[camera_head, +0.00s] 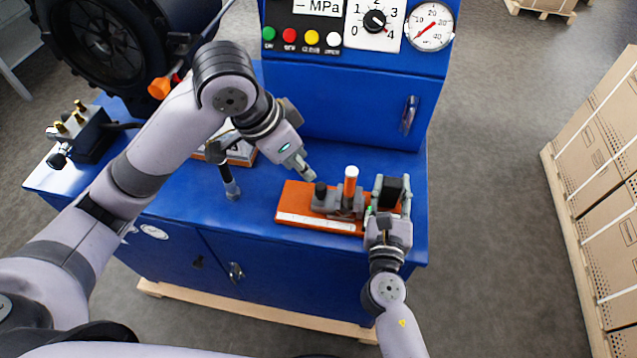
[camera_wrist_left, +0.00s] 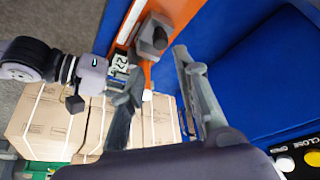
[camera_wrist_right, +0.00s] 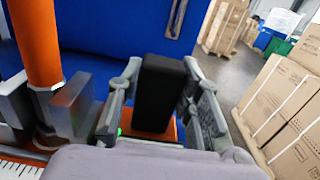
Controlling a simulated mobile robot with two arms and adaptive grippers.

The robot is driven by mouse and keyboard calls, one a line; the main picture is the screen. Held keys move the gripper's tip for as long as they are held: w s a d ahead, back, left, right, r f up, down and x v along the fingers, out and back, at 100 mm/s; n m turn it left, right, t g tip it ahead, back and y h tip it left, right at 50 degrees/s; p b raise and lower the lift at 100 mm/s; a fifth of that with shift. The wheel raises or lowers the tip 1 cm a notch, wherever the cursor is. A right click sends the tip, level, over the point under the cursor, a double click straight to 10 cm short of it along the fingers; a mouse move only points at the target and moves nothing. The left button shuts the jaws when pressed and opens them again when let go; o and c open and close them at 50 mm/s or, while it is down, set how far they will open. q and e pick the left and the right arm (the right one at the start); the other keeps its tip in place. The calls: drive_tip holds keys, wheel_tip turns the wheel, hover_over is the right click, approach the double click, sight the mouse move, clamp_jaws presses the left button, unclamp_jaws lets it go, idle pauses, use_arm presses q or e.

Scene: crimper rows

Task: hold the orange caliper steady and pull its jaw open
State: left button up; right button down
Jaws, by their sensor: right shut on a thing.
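The orange caliper (camera_head: 287,211) lies on the blue bench top, with a white scale along its front edge. Its grey jaws stand near the middle, beside an upright orange post (camera_head: 350,181) with a white top and a dark knob (camera_head: 320,189). A black block (camera_wrist_right: 158,92) stands at its right end. My right gripper (camera_head: 390,192) is shut on this block, one finger on each side. My left gripper (camera_head: 303,168) is above and behind the caliper's left part. In the left wrist view its fingers are apart with nothing held between them, and the caliper (camera_wrist_left: 127,32) lies beyond them.
A dark handle (camera_head: 229,183) stands on the bench left of the caliper. Behind is a blue cabinet (camera_head: 345,105) with gauge, dial and buttons. A brass-fitted black part (camera_head: 85,135) sits at the bench's left end. Cartons (camera_head: 605,170) are stacked at right.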

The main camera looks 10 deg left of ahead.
sight(320, 187)
use_arm(q)
drive_tip(key=x, duration=1.1)
clamp_jaws()
idle(0.4)
